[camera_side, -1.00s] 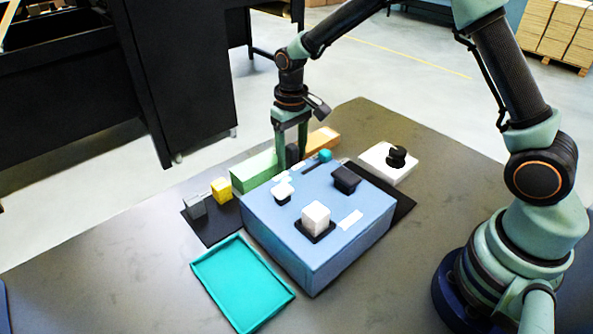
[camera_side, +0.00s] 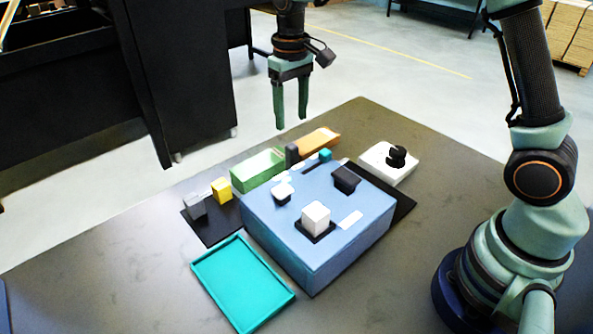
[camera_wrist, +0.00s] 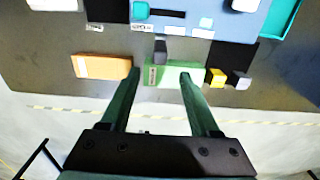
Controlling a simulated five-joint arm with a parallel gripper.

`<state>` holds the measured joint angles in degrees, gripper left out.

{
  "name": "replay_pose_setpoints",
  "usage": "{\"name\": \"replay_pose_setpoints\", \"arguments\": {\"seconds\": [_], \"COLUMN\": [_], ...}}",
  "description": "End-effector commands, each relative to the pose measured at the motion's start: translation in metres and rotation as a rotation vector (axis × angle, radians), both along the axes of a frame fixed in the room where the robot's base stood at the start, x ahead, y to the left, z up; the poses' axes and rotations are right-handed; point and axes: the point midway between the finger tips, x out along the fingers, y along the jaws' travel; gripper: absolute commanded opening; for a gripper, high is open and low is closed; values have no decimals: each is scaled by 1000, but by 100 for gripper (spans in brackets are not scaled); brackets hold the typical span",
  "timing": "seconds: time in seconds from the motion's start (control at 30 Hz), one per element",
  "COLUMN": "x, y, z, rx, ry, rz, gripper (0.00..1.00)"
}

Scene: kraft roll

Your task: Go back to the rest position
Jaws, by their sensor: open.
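My gripper (camera_side: 291,122) is open and empty, raised well above the far edge of the table in the side view. In the wrist view its two fingers (camera_wrist: 157,82) hang apart with nothing between them. Below it, a dark grey block (camera_side: 292,154) stands at the green bin (camera_side: 258,169), by the back of the blue box (camera_side: 318,262). The block also shows in the wrist view (camera_wrist: 160,47), at the green bin's edge; I cannot tell whether it is inside.
The orange bin (camera_side: 319,139) lies right of the green one. A yellow block (camera_side: 221,189) and a grey block (camera_side: 195,206) stand at the left. A teal tray (camera_side: 243,284) lies in front. A white block (camera_side: 315,217) stands on the blue box. The air around my gripper is clear.

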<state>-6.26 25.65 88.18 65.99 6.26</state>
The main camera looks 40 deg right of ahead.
Motion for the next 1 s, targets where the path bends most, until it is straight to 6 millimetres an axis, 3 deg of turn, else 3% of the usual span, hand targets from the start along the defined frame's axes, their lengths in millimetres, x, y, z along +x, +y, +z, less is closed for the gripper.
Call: {"name": "replay_pose_setpoints", "arguments": {"seconds": [0.27,0.4,0.6,1.0], "x": [-24,-51,-93,-162], "y": [-11,-20,-32,-48], "z": [36,60,82,83], "rx": [8,12,13,3], "ry": [-84,-159,-267,-456], "rz": [-2,-2,-1,-1], "gripper": [62,62,62,62]}}
